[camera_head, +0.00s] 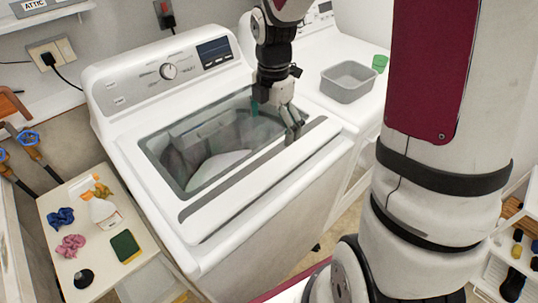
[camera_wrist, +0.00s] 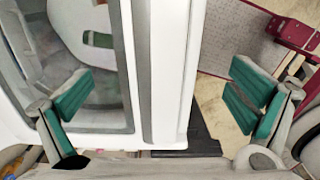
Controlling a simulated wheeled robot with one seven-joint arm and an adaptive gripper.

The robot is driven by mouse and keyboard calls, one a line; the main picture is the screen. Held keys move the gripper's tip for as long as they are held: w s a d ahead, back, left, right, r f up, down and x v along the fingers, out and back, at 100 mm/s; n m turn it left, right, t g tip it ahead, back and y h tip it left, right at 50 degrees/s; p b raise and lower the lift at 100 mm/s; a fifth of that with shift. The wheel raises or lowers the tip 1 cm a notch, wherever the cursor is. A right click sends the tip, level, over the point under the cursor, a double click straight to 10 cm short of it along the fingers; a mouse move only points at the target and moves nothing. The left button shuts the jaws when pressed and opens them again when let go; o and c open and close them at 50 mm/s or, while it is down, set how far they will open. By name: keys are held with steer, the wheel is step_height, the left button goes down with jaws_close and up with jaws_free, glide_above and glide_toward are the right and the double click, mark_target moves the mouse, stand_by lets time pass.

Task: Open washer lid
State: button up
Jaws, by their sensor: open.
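The white washer (camera_head: 270,220) stands in the middle of the head view. Its lid (camera_head: 220,150), with a large see-through window and a dark grey strip along the front, lies flat and looks closed. My gripper (camera_head: 294,125) is over the right part of the lid near its front edge. In the wrist view, my gripper (camera_wrist: 160,95) is open and empty, with teal pads wide apart. The left finger is over the lid's window (camera_wrist: 90,60); the right finger is out past the washer's front edge, over the floor. I cannot tell whether either finger touches the lid.
A second white appliance (camera_head: 345,52) stands right of the washer, with a grey tub (camera_head: 348,82) and a green cup (camera_head: 380,63) on top. Floor shows in front.

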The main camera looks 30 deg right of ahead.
mark_target(272, 164)
step_height(272, 164, down, 13)
stand_by(0.4)
steer(key=shift+c, duration=0.2)
steer(key=shift+s, duration=0.15)
steer(key=c, duration=1.6)
